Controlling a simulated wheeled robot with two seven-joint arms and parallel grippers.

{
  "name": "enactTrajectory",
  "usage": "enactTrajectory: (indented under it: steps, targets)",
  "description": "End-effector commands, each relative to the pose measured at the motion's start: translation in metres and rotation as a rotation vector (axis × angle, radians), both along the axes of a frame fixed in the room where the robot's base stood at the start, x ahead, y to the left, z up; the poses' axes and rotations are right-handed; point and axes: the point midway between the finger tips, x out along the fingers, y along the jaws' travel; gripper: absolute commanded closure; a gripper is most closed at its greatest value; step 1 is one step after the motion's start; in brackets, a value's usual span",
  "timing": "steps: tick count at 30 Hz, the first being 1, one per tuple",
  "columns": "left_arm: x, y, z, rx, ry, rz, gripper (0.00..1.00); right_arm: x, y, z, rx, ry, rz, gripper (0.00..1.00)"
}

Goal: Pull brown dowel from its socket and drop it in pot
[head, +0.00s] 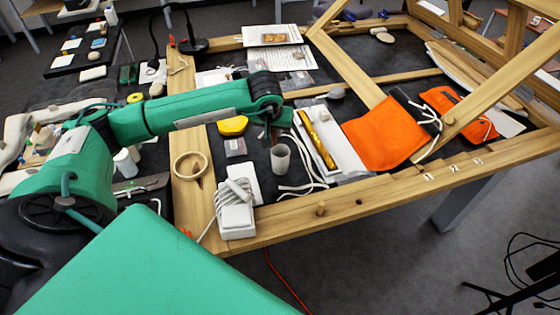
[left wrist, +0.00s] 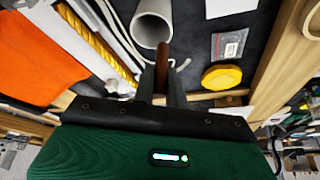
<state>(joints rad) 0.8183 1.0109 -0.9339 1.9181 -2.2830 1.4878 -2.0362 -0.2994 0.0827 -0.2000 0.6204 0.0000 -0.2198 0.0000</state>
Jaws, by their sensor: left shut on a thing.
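The brown dowel (left wrist: 162,60) is between the two fingers of my left gripper (left wrist: 161,82) in the left wrist view. My left gripper (head: 274,128) is shut on it; its fingers are small and dark in the head view. A pale grey pot (head: 280,158) stands on the dark surface just below the gripper in the head view. The pot also shows in the left wrist view (left wrist: 151,25), just beyond the dowel's far end. The dowel appears apart from any socket, but I cannot tell its exact height over the pot. My right gripper is out of view.
Right of the pot, a gold strip (head: 318,139) lies on a white board beside an orange pouch (head: 384,133). A yellow object (head: 232,126) and a small bag (head: 235,147) lie to the left. A white corded box (head: 236,209) sits on the wooden frame (head: 370,195).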

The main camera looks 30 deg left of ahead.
Motion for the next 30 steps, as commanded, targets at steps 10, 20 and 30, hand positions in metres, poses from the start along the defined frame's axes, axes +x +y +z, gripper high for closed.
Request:
enactTrajectory:
  steps: [10, 20, 30]
  targets:
    - [0.0, 0.0, 0.0, -0.001, 0.0, 0.0, 0.61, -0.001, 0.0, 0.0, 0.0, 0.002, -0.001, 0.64]
    - [-0.007, -0.003, 0.02, -0.001, -0.005, -0.002, 0.61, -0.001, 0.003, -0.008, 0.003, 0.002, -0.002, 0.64]
    - [-0.034, -0.013, 0.091, -0.001, -0.007, -0.001, 0.61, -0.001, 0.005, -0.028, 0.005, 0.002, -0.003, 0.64]
